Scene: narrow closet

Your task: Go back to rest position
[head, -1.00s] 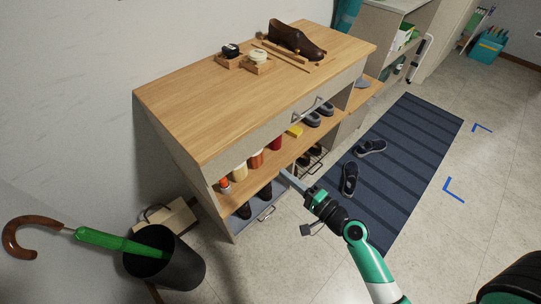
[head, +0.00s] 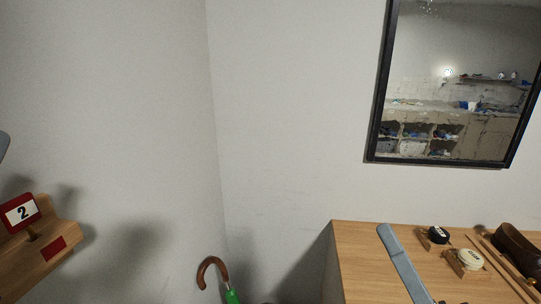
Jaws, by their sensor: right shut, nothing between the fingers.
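My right gripper (head: 385,232) reaches up from the bottom edge as a long blue-grey finger shape, in front of the wooden cabinet top (head: 356,262). Its fingers are shut with nothing between them. The rest of my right arm is out of the picture. A blue-grey piece at the left edge looks like the tip of my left gripper (head: 3,145). Too little of it shows to tell whether it is open or shut.
A mirror (head: 452,75) hangs above. A wooden shelf (head: 62,255) with a number 2 card (head: 20,213) is left. An umbrella handle (head: 210,265) rises below.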

